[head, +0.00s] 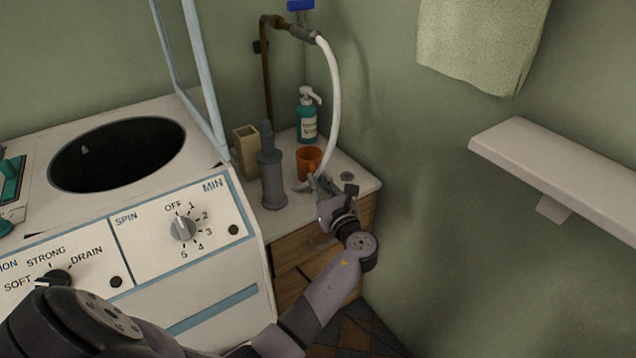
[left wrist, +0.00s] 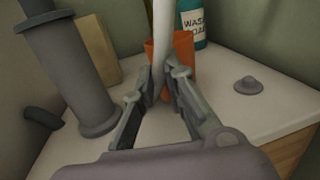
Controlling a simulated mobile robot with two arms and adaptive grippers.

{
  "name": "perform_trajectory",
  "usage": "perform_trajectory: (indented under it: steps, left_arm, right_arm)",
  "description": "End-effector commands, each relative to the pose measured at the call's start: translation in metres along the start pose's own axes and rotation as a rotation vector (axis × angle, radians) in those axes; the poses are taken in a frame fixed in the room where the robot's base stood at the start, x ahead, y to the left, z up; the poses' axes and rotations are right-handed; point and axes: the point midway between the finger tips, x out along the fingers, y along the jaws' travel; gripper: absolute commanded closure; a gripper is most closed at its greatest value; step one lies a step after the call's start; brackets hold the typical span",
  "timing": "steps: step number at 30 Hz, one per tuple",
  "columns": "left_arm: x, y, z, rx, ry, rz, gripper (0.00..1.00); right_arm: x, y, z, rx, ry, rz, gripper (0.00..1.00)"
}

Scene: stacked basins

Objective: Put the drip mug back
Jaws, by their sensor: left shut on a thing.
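The orange mug (head: 309,158) stands upright on the counter in the corner; it also shows behind my fingers in the left wrist view (left wrist: 184,62). A white hose (head: 335,95) hangs from the tap and comes down in front of the mug. In the left wrist view the hose (left wrist: 162,35) runs down between my fingertips. My left gripper (head: 316,184) is shut on the hose near its lower end, at the near side of the mug. The fingers hide part of the mug, and I cannot tell whether they touch it. My right gripper is out of view.
The counter (head: 361,186) also holds a grey cylinder (head: 272,180), a tan box (head: 246,150), a soap bottle (head: 307,122) and a small grey stopper (head: 347,177). A washing machine (head: 150,235) stands at left. A wall and shelf (head: 560,175) bound the right.

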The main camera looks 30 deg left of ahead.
Motion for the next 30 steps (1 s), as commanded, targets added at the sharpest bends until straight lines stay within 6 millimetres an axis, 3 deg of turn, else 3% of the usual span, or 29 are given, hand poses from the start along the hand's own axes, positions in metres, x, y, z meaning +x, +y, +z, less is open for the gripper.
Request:
perform_trajectory:
  steps: [7,8,16,26,30]
  left_arm:
    - [0.0,0.0,-0.003,0.0,0.0,0.0,1.0]
    - [0.0,0.0,-0.002,0.0,0.0,0.0,0.86]
    - [0.0,0.0,-0.002,-0.001,0.0,0.0,0.68]
    - [0.0,0.0,0.001,-0.001,0.0,0.0,0.68]
    - [-0.014,-0.001,0.001,-0.001,0.004,-0.002,0.68]
  right_arm:
    - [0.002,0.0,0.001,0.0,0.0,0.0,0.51]
    - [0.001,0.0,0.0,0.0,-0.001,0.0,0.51]
    - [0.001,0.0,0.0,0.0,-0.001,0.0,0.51]
    - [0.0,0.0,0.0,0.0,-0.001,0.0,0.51]
    - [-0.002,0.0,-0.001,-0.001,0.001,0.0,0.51]
